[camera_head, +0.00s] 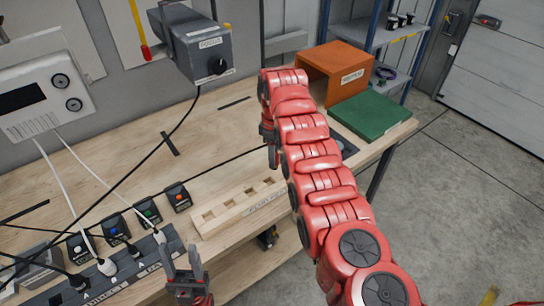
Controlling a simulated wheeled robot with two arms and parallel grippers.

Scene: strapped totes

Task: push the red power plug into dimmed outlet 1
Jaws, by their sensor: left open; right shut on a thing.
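My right gripper (267,134) is over the back of the bench, partly hidden by my red arm. It is shut, and a black cable (228,165) runs up to it; the red power plug at its jaws cannot be made out clearly. My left gripper (187,268) is open and empty at the bottom, just right of the outlet strip. The grey outlet strip (127,281) lies at the lower left with several plugs and cords in it. Its labels are too small to read, so I cannot tell which outlet is dimmed outlet 1.
A wooden plug rest (236,210) with square holes lies right of the strip. Several small boxes with coloured buttons (179,198) line the strip's back. An orange box (335,72) and green panel (371,115) are at the right. A grey device (195,45) overhangs the bench.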

